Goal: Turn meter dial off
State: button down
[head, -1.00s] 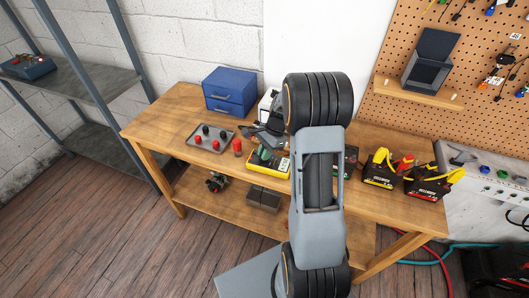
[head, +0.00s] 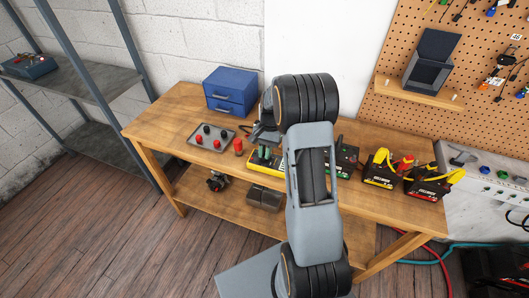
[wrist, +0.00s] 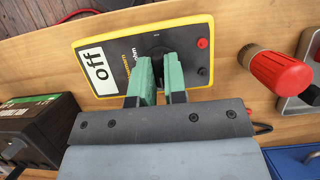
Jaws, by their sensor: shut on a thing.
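The yellow-rimmed meter (wrist: 200,18) lies on the wooden bench under my gripper, its white display (wrist: 97,68) reading "off". It also shows in the head view (head: 264,169), partly behind my arm. My gripper (wrist: 160,72) has its green fingers close together at the middle of the meter's dark face, shut on the dial. The dial (wrist: 160,52) is mostly hidden between and behind the fingers, so its pointer cannot be read. In the head view my gripper (head: 264,153) is over the meter.
A red-capped post (wrist: 278,70) stands beside the meter. The tray (head: 190,143) with red and black knobs lies to the left, with a blue drawer cabinet (head: 230,91) behind. Dark boxes with yellow clamps (head: 383,170) stand to the right. The bench's left front is clear.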

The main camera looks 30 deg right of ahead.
dwell(0.4)
jog(key=c, duration=1.2)
grip_release()
jog(key=shift+o, duration=0.2)
jog(key=b+v, duration=0.1)
jog(key=v, duration=1.3)
jog(key=shift+f, duration=0.1)
